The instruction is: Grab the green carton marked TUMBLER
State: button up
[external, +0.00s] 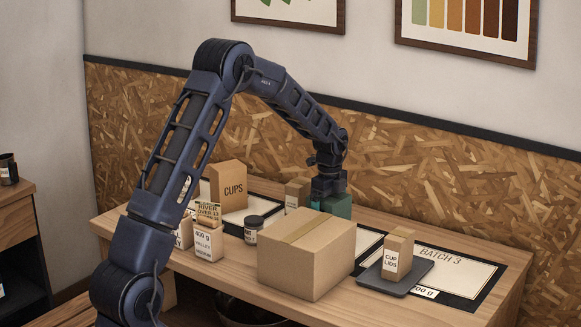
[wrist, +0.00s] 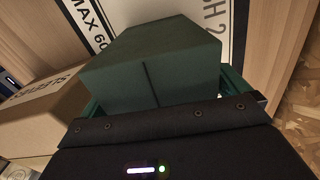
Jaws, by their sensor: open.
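The green carton (external: 338,206) stands on the table behind the large cardboard box, which hides its lower part. In the wrist view the green carton (wrist: 155,65) fills the middle, directly in front of my gripper. My gripper (external: 328,192) points down at the top of the carton. In the wrist view my gripper (wrist: 160,92) is open, with a finger showing along each side of the carton. I cannot tell whether the fingers touch it. No TUMBLER marking is readable in either view.
The large cardboard box (external: 306,255) stands close in front of the carton. A small brown carton (external: 297,194) is just left of my gripper. A CUPS box (external: 229,185), a dark jar (external: 254,229), and a CUP LIDS box (external: 398,255) on a grey scale (external: 416,272) stand around.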

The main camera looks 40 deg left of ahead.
jog(key=shift+f, duration=0.6)
jog(key=shift+c, duration=0.2)
jog(key=c, duration=1)
jog(key=shift+r, duration=0.15)
